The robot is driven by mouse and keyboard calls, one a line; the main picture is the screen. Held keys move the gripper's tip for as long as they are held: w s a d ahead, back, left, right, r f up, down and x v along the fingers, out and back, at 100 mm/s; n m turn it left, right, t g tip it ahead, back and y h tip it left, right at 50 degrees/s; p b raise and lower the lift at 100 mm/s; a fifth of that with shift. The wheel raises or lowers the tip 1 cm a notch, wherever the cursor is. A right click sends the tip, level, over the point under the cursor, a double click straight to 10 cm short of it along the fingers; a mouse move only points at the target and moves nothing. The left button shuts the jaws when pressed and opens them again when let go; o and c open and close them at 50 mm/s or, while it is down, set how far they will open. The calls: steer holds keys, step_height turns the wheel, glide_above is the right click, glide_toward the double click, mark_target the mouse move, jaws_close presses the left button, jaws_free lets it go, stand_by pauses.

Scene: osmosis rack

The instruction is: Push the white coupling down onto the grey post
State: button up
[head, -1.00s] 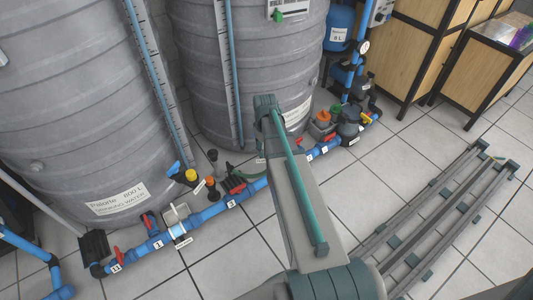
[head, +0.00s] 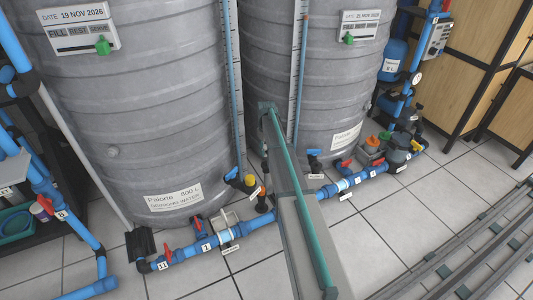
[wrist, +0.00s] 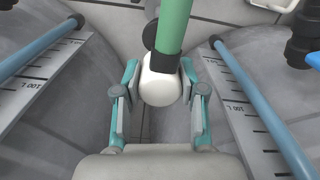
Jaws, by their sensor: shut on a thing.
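In the wrist view the white coupling (wrist: 160,82) is a rounded white piece at the end of a green pipe (wrist: 174,25), with a dark collar between them. My gripper (wrist: 158,72) has one teal-and-grey finger on each side of the coupling and is shut on it. A dark grey rounded part (wrist: 150,36) shows partly behind the pipe; I cannot tell whether it is the grey post. Whether the coupling touches a post is hidden. In the head view my own arm hides the gripper and the coupling.
Two large grey tanks (head: 135,120) (head: 325,90) stand close behind my arm. A blue pipe run (head: 210,243) with red-handled valves crosses the floor before them. Blue tubes and scales flank my gripper in the wrist view. Tiled floor (head: 385,215) is open at right, beside grey rails (head: 455,255).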

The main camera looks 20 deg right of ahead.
steer(key=shift+d, duration=0.1)
steer(key=shift+f, duration=0.15)
steer(key=shift+f+b, duration=2.35)
steer(key=shift+f, duration=0.4)
steer(key=shift+p, duration=1.65)
steer(key=shift+f, duration=0.4)
stand_by(0.8)
steer(key=o, duration=1.2)
steer(key=shift+o, duration=0.2)
